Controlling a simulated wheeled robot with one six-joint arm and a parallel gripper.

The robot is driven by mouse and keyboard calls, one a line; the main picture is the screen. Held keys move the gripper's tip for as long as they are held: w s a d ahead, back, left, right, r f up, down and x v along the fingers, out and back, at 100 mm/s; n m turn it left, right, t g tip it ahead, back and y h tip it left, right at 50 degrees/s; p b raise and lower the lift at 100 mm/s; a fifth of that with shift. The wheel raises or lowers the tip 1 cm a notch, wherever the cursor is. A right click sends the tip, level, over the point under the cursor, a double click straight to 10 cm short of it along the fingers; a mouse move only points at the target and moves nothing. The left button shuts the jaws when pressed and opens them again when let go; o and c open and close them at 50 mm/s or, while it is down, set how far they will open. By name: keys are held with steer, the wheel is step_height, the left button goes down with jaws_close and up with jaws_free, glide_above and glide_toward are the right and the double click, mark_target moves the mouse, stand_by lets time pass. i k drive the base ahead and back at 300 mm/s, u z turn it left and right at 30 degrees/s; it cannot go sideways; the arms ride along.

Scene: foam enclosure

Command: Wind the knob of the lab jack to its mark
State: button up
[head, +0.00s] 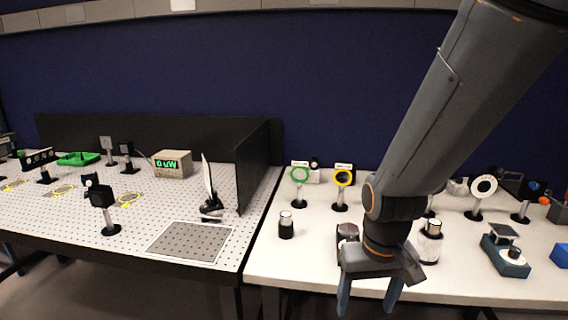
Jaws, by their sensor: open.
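My gripper (368,298) hangs at the front edge of the white table, fingers pointing down, apart and empty. A squat blue-based device (507,264) with a dark tilted plate on top stands on the white table to the right of my gripper. It looks like the lab jack, but I cannot be sure. A dark round knob (514,252) shows on its near side. My gripper is well to the left of it and not touching it. No mark can be made out on the knob at this size.
The white table (300,262) holds a small dark cylinder (286,228), a white-and-black cylinder (430,242) and ring mounts on posts, green (300,182) and yellow (342,186). A blue block (562,255) sits at the right edge. A perforated bench (165,215) with a black partition (258,165) stands left.

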mark_target(514, 251)
steer(key=z, duration=1.4)
steer(key=k, duration=1.15)
steer(key=z, duration=0.7)
steer(key=i, duration=0.95)
steer(key=u, duration=0.45)
steer(key=i, duration=0.6)
steer(key=u, duration=0.55)
